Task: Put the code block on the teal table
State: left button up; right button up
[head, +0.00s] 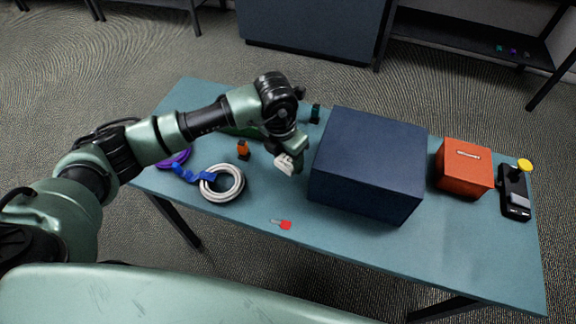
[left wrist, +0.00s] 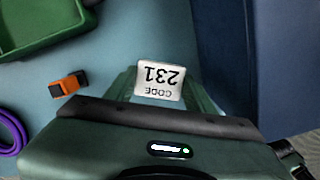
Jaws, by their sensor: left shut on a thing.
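The code block is a small white block (left wrist: 159,80) with "CODE 231" printed on it, seen upside down in the left wrist view. In the head view the white block (head: 284,163) shows at the tip of my left gripper (head: 290,158). My left gripper (left wrist: 160,90) is shut on it, with a finger on either side. The block is over the teal table (head: 400,240), left of the dark blue box. I cannot tell whether it touches the tabletop. My right gripper does not show.
A dark blue box (head: 366,160) stands right of the gripper. An orange box (head: 463,168) and a black device (head: 514,192) are farther right. A white coiled cable (head: 240,185), an orange item (head: 243,150) and a red tag (head: 285,225) lie nearby. A green tray (left wrist: 40,25) is behind.

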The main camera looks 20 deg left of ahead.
aim_at(288, 169)
pick_arm(q)
jog(key=shift+f, duration=2.2)
jog(key=shift+f, duration=0.15)
jog(key=o, duration=1.4)
jog(key=r, duration=0.4)
jog(key=s+r, duration=0.1)
jog(key=r, duration=0.3)
jog(key=r+b, duration=0.1)
jog(key=r, duration=0.3)
jog(key=shift+s+a+r, duration=0.1)
jog(key=shift+s+a, duration=0.25)
